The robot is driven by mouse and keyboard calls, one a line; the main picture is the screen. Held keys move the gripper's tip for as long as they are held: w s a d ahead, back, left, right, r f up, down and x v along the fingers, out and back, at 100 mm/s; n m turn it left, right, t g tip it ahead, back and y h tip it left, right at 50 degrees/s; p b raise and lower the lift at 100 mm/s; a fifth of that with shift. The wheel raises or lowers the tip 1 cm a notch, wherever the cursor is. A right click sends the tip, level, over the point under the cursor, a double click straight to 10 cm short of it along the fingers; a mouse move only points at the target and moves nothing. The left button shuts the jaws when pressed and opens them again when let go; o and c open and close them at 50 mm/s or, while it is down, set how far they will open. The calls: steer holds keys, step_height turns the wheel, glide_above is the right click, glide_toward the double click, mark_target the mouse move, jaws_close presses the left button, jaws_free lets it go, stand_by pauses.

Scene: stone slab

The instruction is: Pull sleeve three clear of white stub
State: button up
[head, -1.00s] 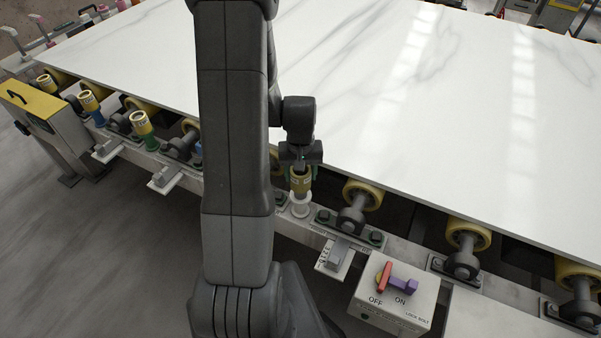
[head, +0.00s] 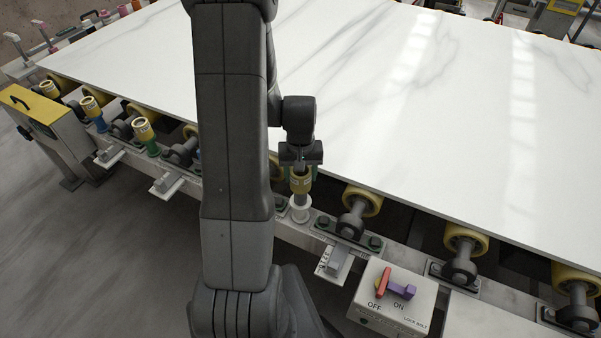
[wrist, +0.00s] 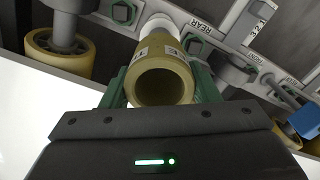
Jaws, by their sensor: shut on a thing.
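My gripper (head: 301,169) points down at the front rail and is shut on a tan-yellow sleeve (head: 301,185). In the wrist view, my green fingers (wrist: 161,88) stand on either side of this sleeve (wrist: 150,60), whose round open end faces the camera. A label shows on its side, but I cannot read it. The white stub (head: 300,209) is directly below the sleeve, and a white part of it shows in the wrist view (wrist: 158,22). The sleeve's lower end meets the white stub; how far it overlaps is hidden.
Other tan sleeves stand on coloured stubs to the left, one on a green stub (head: 152,146). A marble slab (head: 420,110) lies behind on yellow rollers (head: 362,199). A switch box (head: 393,300) with a red-and-purple handle is at front right. Open floor (head: 90,250) is at front left.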

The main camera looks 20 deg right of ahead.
step_height(320, 180, up, 6)
steer(key=p, duration=0.3)
steer(key=shift+p, duration=0.4)
stand_by(0.3)
